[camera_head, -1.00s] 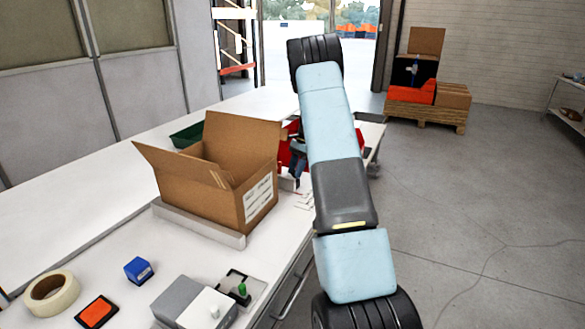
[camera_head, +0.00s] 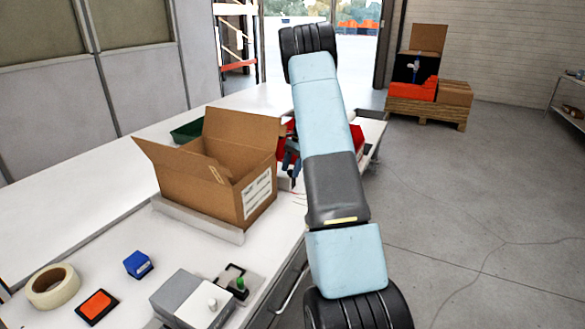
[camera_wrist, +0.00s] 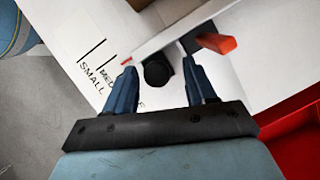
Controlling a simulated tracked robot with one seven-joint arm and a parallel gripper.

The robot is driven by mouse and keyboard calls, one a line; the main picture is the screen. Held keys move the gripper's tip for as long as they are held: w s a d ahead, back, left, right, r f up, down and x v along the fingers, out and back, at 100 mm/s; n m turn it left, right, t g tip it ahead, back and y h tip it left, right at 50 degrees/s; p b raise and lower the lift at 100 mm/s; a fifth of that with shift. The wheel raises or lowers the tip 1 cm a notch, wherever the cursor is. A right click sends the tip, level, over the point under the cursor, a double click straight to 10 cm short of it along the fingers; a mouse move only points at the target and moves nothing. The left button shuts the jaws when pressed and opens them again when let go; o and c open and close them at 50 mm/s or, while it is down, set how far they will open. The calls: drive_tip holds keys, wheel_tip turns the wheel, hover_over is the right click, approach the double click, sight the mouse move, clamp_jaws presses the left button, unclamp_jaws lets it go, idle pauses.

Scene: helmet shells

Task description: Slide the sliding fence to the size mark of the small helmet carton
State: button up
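The sliding fence (camera_wrist: 182,27) is a pale bar running diagonally across the wrist view. A black round knob (camera_wrist: 157,74) and an orange-red lever (camera_wrist: 216,43) are beside it. A small red pointer (camera_wrist: 127,61) is at its left end, near black scale lines. The gripper (camera_head: 291,171) is partly hidden by my arm in the head view.
An open brown carton (camera_head: 256,197) stands on the white table, left of my gripper, against a low pale ledge (camera_head: 200,220). Red bins (camera_head: 357,139) are behind my arm. Tape (camera_head: 52,287), a blue block (camera_head: 138,265) and a grey box (camera_head: 178,294) lie nearer.

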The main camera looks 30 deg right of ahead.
drive_tip(key=v, duration=1.3)
drive_tip(key=shift+r, duration=0.4)
drive_tip(key=shift+w, duration=0.1)
drive_tip(key=shift+c, duration=0.3)
